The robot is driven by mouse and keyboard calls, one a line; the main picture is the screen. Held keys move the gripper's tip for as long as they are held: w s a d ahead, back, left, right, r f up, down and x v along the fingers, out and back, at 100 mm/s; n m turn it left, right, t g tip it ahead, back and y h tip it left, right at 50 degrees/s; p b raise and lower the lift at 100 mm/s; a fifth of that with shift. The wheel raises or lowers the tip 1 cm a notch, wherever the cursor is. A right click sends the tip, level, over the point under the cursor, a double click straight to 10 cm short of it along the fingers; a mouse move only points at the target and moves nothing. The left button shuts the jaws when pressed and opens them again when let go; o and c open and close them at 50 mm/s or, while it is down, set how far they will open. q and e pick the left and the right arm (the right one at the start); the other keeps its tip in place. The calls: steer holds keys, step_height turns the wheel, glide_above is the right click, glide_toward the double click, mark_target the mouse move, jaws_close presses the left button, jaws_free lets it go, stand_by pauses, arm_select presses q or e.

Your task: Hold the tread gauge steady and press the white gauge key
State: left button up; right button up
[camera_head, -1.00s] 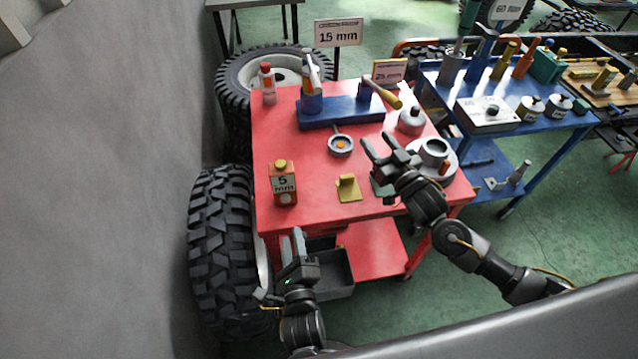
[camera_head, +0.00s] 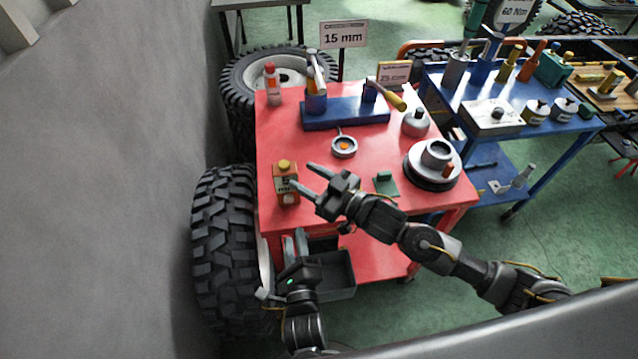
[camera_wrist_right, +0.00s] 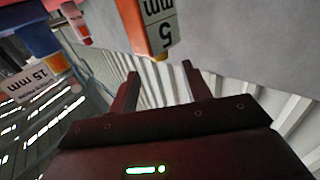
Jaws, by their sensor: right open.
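An orange block with a white "5 mm" label and a yellow knob on top, which looks like the tread gauge (camera_head: 284,185), stands upright at the red cart's left front. It also shows in the right wrist view (camera_wrist_right: 138,22), label upside down. My right gripper (camera_head: 306,178) is open just right of it; one fingertip overlaps its edge in the head view, and I cannot tell whether they touch. The right wrist view shows nothing between the fingers (camera_wrist_right: 160,78). My left gripper (camera_head: 294,242) is low at the cart's front edge, below the gauge; its opening is unclear. I cannot make out a white key.
The red cart top (camera_head: 300,130) holds a round gauge (camera_head: 343,147), a blue rack (camera_head: 345,113), a green piece (camera_head: 386,183) and a grey turntable (camera_head: 418,170). A grey bin (camera_head: 335,275) sits below its front edge. A tyre (camera_head: 225,245) stands left.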

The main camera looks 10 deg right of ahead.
mark_target(288, 167)
steer(key=x, duration=0.7)
steer(key=shift+w+a, duration=0.15)
steer(key=shift+a, duration=0.05)
jaws_close()
stand_by(0.7)
arm_select(q)
jaws_close()
stand_by(1.7)
